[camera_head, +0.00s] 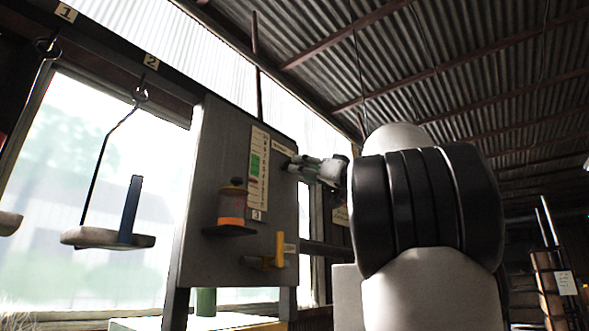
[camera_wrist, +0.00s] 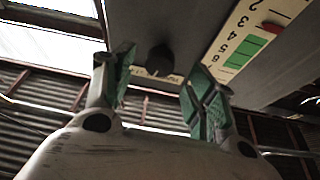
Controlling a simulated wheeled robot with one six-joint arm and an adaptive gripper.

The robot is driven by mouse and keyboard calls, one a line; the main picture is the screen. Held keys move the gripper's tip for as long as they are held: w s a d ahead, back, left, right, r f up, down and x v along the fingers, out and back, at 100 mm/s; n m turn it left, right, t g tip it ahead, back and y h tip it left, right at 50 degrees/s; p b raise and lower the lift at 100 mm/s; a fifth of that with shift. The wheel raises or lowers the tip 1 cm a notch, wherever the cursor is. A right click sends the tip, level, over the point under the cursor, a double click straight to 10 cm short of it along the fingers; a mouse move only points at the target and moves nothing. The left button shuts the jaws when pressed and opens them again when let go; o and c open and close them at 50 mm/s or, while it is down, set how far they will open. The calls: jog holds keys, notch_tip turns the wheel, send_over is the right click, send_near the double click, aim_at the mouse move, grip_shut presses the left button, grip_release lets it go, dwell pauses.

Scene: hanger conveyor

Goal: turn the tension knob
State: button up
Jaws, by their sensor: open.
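The tension knob is most likely the dark round knob (camera_wrist: 160,59) on the grey panel (camera_head: 215,150). In the wrist view it lies between my two green fingertips, a little beyond them, with a small pale label by it. I cannot tell whether the fingers touch it. My gripper (camera_head: 299,164) is open, at the right edge of the panel in the head view, where the knob is largely hidden. A pale numbered scale (camera_head: 258,172) with a green band is left of my gripper; it also shows in the wrist view (camera_wrist: 238,55).
An orange and dark canister (camera_head: 231,203) stands on a small shelf (camera_head: 229,230) on the panel. A yellow lever (camera_head: 280,250) sits lower right. A hanger (camera_head: 97,165) with a tray (camera_head: 90,238) and upright blue piece (camera_head: 130,210) hangs at left.

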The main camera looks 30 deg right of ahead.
jog(key=shift+x, duration=2.1)
jog(key=c, duration=1)
